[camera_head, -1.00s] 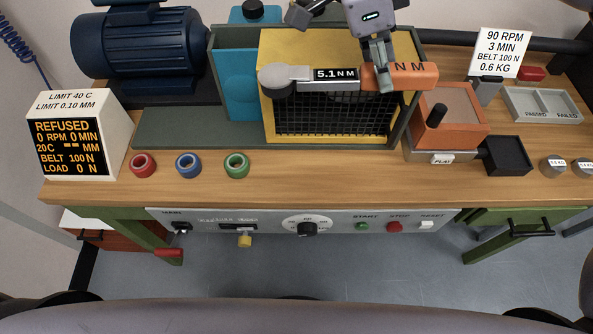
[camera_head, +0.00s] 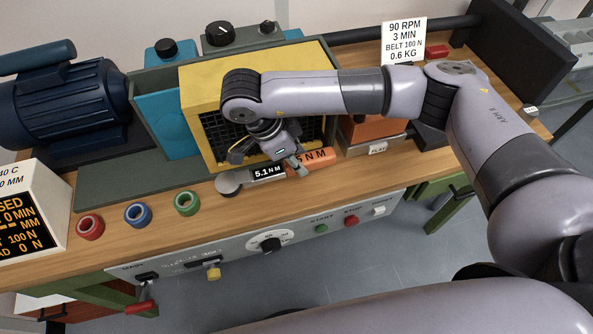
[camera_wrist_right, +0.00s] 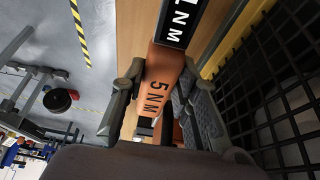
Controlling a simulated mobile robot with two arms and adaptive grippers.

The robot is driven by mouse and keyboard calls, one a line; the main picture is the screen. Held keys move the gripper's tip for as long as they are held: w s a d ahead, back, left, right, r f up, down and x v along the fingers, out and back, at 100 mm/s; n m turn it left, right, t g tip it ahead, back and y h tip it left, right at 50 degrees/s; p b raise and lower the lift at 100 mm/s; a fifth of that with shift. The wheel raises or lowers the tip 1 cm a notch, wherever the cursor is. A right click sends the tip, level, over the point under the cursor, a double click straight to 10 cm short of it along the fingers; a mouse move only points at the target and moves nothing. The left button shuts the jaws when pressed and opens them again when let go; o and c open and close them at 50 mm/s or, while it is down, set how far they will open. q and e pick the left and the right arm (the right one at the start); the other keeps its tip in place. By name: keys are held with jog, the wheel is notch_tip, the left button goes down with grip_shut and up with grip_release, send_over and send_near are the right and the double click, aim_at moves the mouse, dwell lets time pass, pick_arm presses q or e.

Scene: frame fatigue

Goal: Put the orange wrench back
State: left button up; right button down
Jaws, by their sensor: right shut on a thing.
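The orange torque wrench (camera_head: 320,160) has an orange handle marked "5 NM", a black display reading "5.1 NM" and a grey round head. It lies level in front of the yellow guard, low over the front of the bench; I cannot tell whether it touches the wood. My right gripper (camera_head: 297,165) is shut on its handle. In the right wrist view the handle (camera_wrist_right: 163,85) runs between the two fingers of the gripper (camera_wrist_right: 160,105). My left gripper is not in view.
The yellow guard (camera_head: 187,82) with black mesh stands just behind the wrench. Red (camera_head: 90,227), blue (camera_head: 138,215) and green (camera_head: 187,203) rings sit on the bench to the left. An orange box (camera_head: 372,132) stands to the right. The control panel (camera_head: 240,247) runs below the bench edge.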

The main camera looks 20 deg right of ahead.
aim_at(302, 183)
notch_tip(302, 183, down, 6)
jog(key=shift+f+p, duration=0.2)
jog(key=shift+p, duration=0.25)
jog(key=shift+f, duration=0.1)
jog(key=shift+f+b, duration=0.15)
jog(key=shift+b, duration=0.15)
jog(key=c, duration=1.2)
grip_release()
jog(key=shift+c, duration=0.2)
